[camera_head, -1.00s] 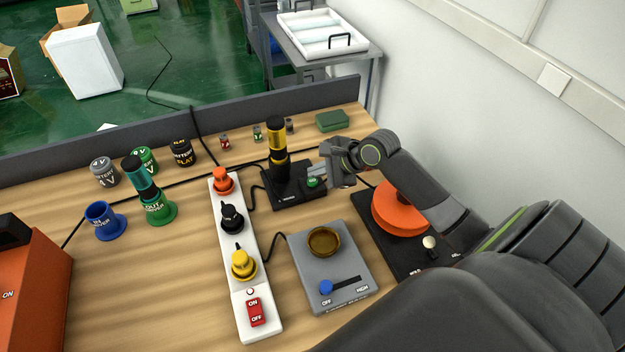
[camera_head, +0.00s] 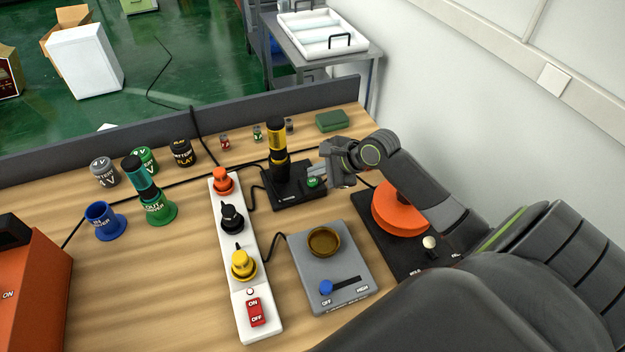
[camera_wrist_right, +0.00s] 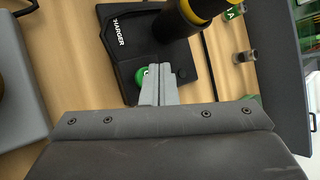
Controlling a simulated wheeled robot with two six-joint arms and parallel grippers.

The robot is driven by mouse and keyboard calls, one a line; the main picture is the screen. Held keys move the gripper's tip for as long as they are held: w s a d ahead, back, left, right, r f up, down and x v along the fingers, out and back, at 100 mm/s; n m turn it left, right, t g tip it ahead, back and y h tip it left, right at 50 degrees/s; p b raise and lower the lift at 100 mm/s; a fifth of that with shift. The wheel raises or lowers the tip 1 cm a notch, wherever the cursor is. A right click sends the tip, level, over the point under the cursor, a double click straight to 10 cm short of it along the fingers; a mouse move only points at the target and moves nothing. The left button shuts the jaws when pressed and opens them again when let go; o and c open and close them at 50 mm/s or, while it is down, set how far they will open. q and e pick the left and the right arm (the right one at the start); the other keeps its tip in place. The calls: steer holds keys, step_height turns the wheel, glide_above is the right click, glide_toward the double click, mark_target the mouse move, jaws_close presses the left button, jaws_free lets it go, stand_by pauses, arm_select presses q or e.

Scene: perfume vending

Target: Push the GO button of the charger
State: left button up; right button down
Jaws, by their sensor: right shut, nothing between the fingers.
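The black charger (camera_head: 287,189) stands on the table with a yellow-banded black cylinder (camera_head: 277,141) upright in it. It also shows in the right wrist view (camera_wrist_right: 122,42), with its lettering visible. The green GO button (camera_head: 314,182) is at the charger's right end; in the right wrist view the button (camera_wrist_right: 139,76) is partly hidden behind my fingertips. My right gripper (camera_head: 318,170) is shut and empty, with its fingertips right over or at the button. I cannot tell whether they touch it. In the right wrist view its fingers (camera_wrist_right: 159,80) are together. My left gripper is not in view.
A white power strip (camera_head: 237,285) with orange, black and yellow plugs lies left of the charger. A grey heater-like box (camera_head: 345,262) with a blue slider is in front.

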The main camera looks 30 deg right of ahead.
stand_by(0.4)
steer(key=shift+f+p, duration=0.3)
steer(key=shift+p, duration=0.2)
steer(key=shift+f, duration=0.1)
steer(key=shift+f, duration=0.45)
stand_by(0.6)
steer(key=shift+r+p, duration=0.85)
steer(key=shift+p, duration=0.7)
